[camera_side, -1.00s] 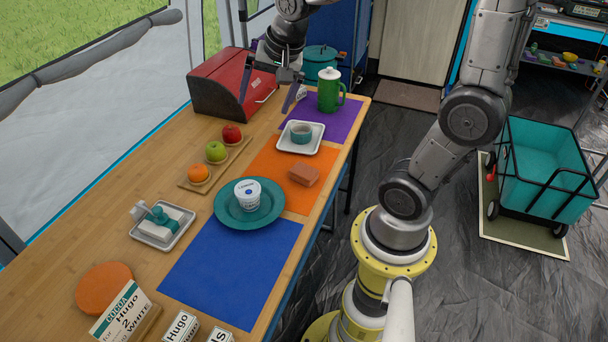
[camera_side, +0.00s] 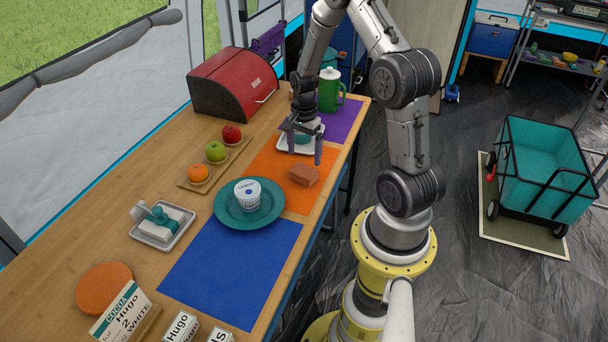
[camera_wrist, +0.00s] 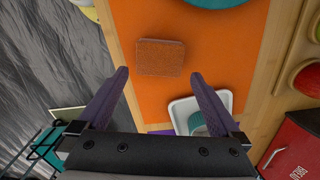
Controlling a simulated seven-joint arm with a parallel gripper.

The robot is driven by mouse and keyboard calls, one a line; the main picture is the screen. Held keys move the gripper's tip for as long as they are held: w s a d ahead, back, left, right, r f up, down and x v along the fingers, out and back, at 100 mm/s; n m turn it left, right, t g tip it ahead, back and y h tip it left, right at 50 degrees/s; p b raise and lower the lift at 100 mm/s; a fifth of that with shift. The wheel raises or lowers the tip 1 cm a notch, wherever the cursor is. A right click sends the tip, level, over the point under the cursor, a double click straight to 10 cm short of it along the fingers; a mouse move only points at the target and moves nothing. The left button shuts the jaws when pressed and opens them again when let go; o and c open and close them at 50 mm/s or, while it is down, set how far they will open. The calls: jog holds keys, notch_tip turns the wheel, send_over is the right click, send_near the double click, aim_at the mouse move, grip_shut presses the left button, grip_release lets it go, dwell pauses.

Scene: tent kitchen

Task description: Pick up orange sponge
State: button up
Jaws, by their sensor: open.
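The orange-brown sponge (camera_side: 304,175) lies on the orange mat (camera_side: 265,163) near the table's right edge. In the wrist view the sponge (camera_wrist: 161,57) shows as a rounded block ahead of my fingertips, between their lines. My gripper (camera_side: 304,156) is open and empty above the mat, on the far side of the sponge. Its two purple-grey fingers are spread wide in the wrist view (camera_wrist: 160,78) and do not touch the sponge.
A teal plate (camera_side: 223,209) with a white tub (camera_side: 247,193) is nearer the camera. A green pitcher (camera_side: 329,92) stands behind. Fruit on a board (camera_side: 207,178) lies to the left.

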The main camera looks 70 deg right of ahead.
aim_at(304, 170)
notch_tip(304, 170, down, 7)
jog(key=shift+a+f, duration=0.1)
jog(key=shift+f, duration=0.05)
dwell(0.4)
jog(key=c, duration=0.9)
